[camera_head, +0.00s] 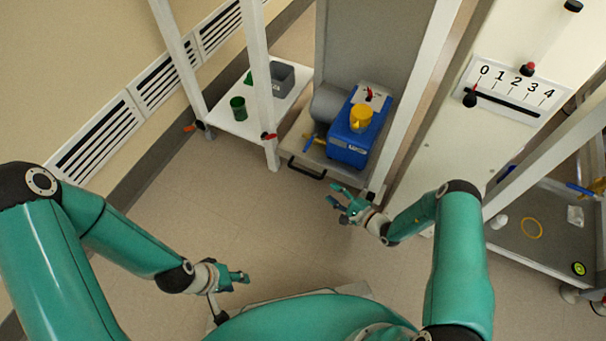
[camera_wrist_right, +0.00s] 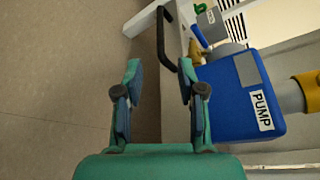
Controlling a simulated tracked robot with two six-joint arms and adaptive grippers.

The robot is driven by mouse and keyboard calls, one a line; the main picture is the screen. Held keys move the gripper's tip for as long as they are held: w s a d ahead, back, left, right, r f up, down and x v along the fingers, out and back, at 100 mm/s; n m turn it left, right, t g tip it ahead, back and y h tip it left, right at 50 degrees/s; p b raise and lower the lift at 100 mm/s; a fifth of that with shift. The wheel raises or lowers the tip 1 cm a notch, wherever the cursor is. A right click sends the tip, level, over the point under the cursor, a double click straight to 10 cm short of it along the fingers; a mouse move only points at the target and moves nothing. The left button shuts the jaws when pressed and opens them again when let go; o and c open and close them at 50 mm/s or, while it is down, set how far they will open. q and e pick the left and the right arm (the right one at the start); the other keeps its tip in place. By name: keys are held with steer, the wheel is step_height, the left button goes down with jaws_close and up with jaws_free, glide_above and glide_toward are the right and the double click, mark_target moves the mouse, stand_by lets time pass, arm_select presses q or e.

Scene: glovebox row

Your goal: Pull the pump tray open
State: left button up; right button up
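The pump tray (camera_head: 288,146) is a low pale tray with a black bar handle (camera_head: 306,170) on its front edge. On it stands the blue pump (camera_head: 348,149) with a yellow fitting on top. In the right wrist view the handle (camera_wrist_right: 164,40) shows beyond the fingers, near the top, and the blue pump (camera_wrist_right: 228,106) is to the right. My right gripper (camera_head: 341,198) is open and empty, in front of the tray and right of the handle, apart from it. My left gripper (camera_head: 241,278) is low at the left, far from the tray; its finger opening is unclear.
A white shelf (camera_head: 238,126) with a green cup (camera_head: 238,106) and a grey bin (camera_head: 284,80) stands left of the tray. White posts flank the tray. A grey lower shelf (camera_head: 514,249) with small items is at right. The floor before the tray is clear.

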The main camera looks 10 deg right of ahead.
mark_target(303, 171)
steer(key=b+x, duration=0.6)
steer(key=x, duration=0.8)
steer(key=shift+w+a+f, duration=0.1)
steer(key=shift+w, duration=0.1)
steer(key=shift+w+a, duration=0.3)
steer(key=shift+w, duration=0.2)
jaws_close()
